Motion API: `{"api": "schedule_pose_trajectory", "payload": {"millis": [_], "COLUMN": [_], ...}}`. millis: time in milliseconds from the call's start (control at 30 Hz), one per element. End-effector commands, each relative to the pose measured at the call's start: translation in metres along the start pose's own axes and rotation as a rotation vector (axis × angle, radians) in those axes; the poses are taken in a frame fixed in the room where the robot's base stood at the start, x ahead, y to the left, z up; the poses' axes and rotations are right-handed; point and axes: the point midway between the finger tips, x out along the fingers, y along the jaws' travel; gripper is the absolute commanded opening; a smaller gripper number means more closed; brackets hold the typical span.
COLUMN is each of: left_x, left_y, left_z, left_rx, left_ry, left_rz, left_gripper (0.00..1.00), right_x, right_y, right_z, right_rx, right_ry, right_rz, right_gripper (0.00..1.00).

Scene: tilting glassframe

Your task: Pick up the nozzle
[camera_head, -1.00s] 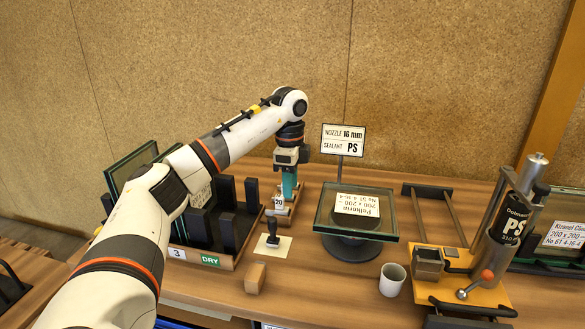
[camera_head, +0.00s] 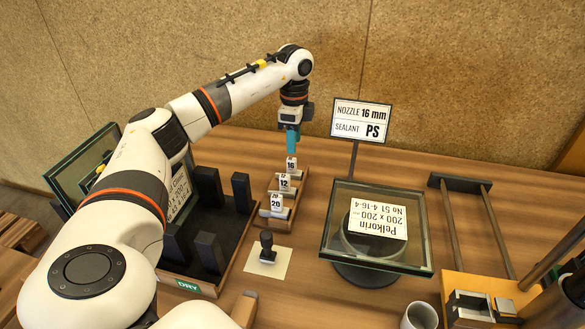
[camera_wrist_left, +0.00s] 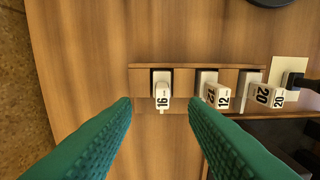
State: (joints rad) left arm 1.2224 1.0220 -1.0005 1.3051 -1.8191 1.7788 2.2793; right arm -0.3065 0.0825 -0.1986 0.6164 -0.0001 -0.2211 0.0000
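A white nozzle marked 16 (camera_head: 291,166) stands at the far end of a small wooden rack (camera_head: 274,223), with nozzles marked 12 (camera_head: 284,182) and 20 (camera_head: 277,204) nearer. In the left wrist view the 16 nozzle (camera_wrist_left: 162,92) lies in line with the gap between my teal fingertips, the 12 nozzle (camera_wrist_left: 215,95) to its right. My left gripper (camera_head: 292,153) is above the 16 nozzle; in the left wrist view it is open (camera_wrist_left: 160,104), with nothing held. The right gripper is not seen.
A sign (camera_head: 361,121) reads nozzle 16 mm, sealant PS. A glass pane (camera_head: 345,200) sits on a round stand right of the rack. A dark slotted rack (camera_head: 232,228) stands left. A black-handled stamp (camera_head: 267,243) and a cup (camera_head: 420,316) are nearer.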

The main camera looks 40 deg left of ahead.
Motion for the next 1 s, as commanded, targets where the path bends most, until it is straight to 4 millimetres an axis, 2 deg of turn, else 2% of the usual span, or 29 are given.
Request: {"api": "schedule_pose_trajectory", "payload": {"millis": [100, 267, 500, 600, 867, 1000], "left_x": [0.013, 0.024, 0.058, 0.067, 0.070, 0.070], "left_y": [0.000, -0.002, -0.006, -0.006, -0.006, -0.006], "left_z": [0.000, -0.001, -0.003, -0.003, -0.003, -0.003], "left_rx": [-0.001, 0.000, -0.001, -0.001, -0.001, -0.001], "left_ry": [0.001, 0.002, 0.002, 0.001, 0.000, 0.000], "left_rz": [-0.001, -0.002, -0.003, -0.001, 0.000, 0.000], "left_gripper": [0.40, 0.40, 0.40, 0.40, 0.40, 0.17], "right_x": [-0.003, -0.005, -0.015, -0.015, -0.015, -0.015], "right_y": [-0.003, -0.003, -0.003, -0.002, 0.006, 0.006], "right_z": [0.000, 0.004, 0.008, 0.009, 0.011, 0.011], "right_rx": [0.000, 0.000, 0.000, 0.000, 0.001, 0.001], "right_ry": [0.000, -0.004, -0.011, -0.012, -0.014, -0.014], "right_rz": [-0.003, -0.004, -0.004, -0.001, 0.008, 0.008], "right_gripper": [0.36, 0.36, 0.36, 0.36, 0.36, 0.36]}}
